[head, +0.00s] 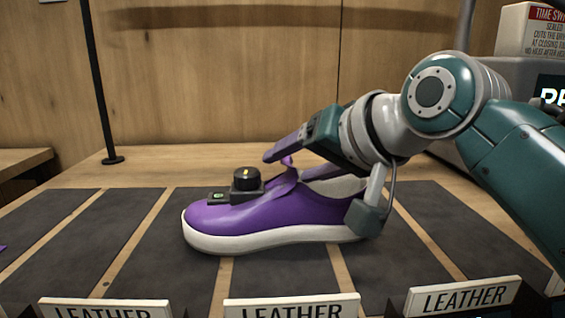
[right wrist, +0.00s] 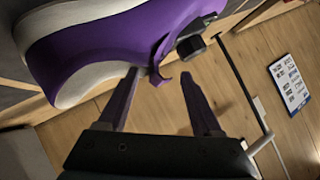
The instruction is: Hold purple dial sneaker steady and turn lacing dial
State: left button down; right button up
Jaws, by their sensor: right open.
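The purple sneaker (head: 300,212) with a white sole stands upright on a dark mat strip, toe to the left; part of it also shows in the right wrist view (right wrist: 112,48). My right gripper (head: 270,157) is open above the shoe's tongue, behind and right of the dial. In the right wrist view, a purple tongue tab (right wrist: 159,78) appears between my open fingertips (right wrist: 158,74); contact is unclear. My left gripper is out of view.
Dark mat strips (head: 60,225) lie on the wooden table, with several "LEATHER" signs (head: 290,310) along the front. A black post (head: 100,90) stands at back left, a grey box (head: 520,75) at back right. The strips left of the shoe are mostly clear.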

grip_shut()
dwell(0.4)
dwell(0.9)
